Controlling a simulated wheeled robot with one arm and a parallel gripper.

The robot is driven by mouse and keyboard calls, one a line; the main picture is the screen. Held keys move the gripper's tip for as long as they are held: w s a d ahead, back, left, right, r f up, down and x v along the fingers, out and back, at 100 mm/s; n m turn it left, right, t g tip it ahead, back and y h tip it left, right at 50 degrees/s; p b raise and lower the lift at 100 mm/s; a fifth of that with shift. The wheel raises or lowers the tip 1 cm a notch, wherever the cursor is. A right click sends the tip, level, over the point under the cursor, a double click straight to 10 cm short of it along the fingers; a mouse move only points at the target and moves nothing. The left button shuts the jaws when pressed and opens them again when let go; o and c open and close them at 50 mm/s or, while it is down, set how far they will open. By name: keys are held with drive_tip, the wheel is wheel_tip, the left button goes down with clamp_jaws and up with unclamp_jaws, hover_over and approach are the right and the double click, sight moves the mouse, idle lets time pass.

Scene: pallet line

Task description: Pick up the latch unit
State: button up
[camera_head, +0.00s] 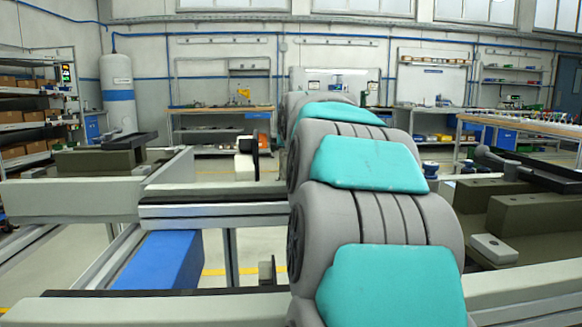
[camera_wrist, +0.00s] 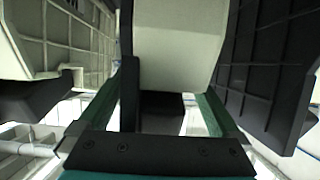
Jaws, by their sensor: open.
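A small off-white and black unit (camera_head: 245,160), which looks like the latch unit, stands by the conveyor left of my arm in the head view. In the wrist view, a pale block (camera_wrist: 178,42) with a dark part below it (camera_wrist: 162,112) lies ahead of my gripper; I cannot tell for sure that it is the same unit. My gripper (camera_wrist: 160,102) is open, with a green-edged finger on either side of the dark part. Contact cannot be told. In the head view my arm hides the gripper.
Conveyor rails (camera_head: 215,212) cross on the left, with a blue box (camera_head: 160,262) below. Dark olive blocks stand at left (camera_head: 100,160) and right (camera_head: 525,222). A ribbed dark panel (camera_wrist: 272,65) is close on the right in the wrist view. Workbenches line the back wall.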

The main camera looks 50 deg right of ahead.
drive_tip(key=shift+x, duration=0.8)
clamp_jaws()
idle(0.4)
